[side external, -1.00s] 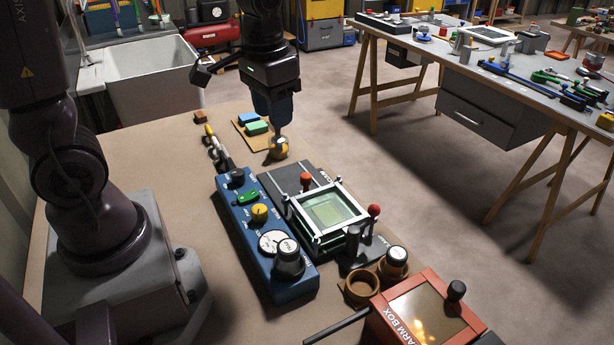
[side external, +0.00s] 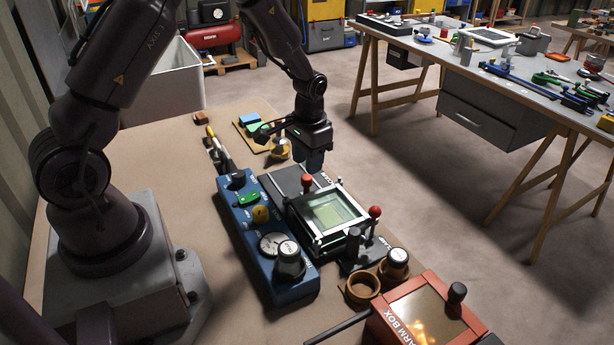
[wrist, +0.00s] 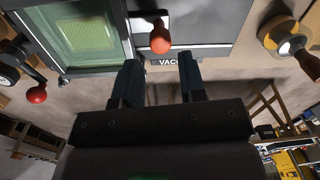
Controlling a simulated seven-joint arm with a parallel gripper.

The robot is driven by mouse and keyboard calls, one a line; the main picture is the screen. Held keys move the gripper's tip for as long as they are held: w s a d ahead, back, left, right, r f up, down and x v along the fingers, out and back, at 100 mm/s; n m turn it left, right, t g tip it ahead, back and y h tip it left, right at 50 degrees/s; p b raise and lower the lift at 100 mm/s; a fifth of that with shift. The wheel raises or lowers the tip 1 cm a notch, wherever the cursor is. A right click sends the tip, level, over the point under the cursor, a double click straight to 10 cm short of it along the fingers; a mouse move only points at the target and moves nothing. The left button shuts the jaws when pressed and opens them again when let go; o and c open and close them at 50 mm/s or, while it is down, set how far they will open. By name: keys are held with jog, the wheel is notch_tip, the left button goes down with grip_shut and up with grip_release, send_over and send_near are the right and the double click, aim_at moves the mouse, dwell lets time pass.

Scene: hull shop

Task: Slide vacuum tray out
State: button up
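A dark flat unit (side external: 286,180) with partly readable "VAC" lettering lies on the bench, and it also shows in the wrist view (wrist: 200,30). A white-edged frame with a pale green panel (side external: 330,212) sits on it. A red ball knob (side external: 306,181) stands beside the frame on its far side. My gripper (side external: 314,164) is above the far end of the unit, close to this knob. In the wrist view, my fingers (wrist: 160,72) are apart, with the red knob (wrist: 160,38) just beyond their tips and nothing between them. I cannot tell which part is the sliding tray.
A blue control box (side external: 262,235) lies along the unit's left side. A second red knob (side external: 375,211) stands at its right. A brass-coloured piece (side external: 280,150) stands behind.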

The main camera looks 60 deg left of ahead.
aim_at(307, 177)
notch_tip(307, 177, down, 5)
jog(key=shift+a+f, duration=0.1)
dwell(0.3)
jog(key=shift+a, duration=0.1)
grip_shut()
